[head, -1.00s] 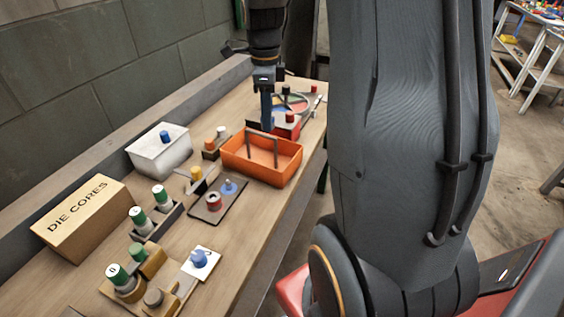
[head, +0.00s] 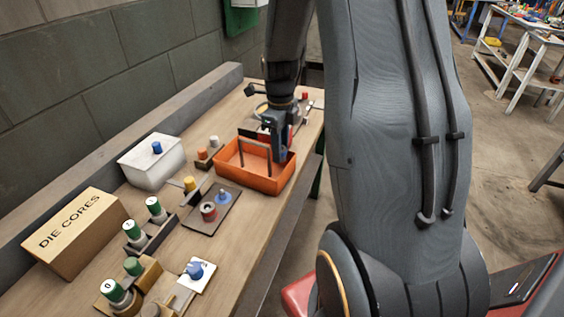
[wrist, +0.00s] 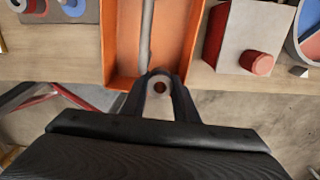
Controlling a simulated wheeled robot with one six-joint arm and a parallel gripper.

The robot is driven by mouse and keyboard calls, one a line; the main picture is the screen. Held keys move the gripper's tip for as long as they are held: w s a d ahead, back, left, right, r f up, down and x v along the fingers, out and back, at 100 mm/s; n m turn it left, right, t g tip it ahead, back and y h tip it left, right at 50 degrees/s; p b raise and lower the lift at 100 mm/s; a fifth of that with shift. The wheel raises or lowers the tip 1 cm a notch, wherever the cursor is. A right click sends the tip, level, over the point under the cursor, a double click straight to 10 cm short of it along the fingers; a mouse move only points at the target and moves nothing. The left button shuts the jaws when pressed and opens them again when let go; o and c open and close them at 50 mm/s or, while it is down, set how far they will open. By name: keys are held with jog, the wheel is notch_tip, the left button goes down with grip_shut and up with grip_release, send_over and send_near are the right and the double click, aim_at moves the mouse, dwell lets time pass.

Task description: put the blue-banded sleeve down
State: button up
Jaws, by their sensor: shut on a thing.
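My gripper (head: 279,150) hangs over the right end of the orange bin (head: 232,172). In the wrist view my gripper (wrist: 160,90) is shut on a short grey hollow piece (wrist: 158,84), taken to be the sleeve, seen end-on with a dark reddish hole. Its blue band does not show there. In the wrist view the held piece overlaps the near wall of the orange bin (wrist: 122,78). I cannot tell its height above the rim. In the head view the sleeve cannot be told apart from the fingers.
A dark plate (head: 226,216) carries a red ring (head: 208,211) and a blue peg piece (head: 223,197). A white box (head: 150,165), green-capped cores and the DIE CORES box (head: 75,235) stand left. A red-knobbed block (wrist: 240,35) stands beside the bin. The bench's front edge is close.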

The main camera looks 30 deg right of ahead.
jog(key=shift+f+p, duration=0.3)
jog(key=shift+f, duration=2.5)
jog(key=shift+f, duration=0.15)
jog(key=o, duration=0.9)
jog(key=shift+c, duration=0.2)
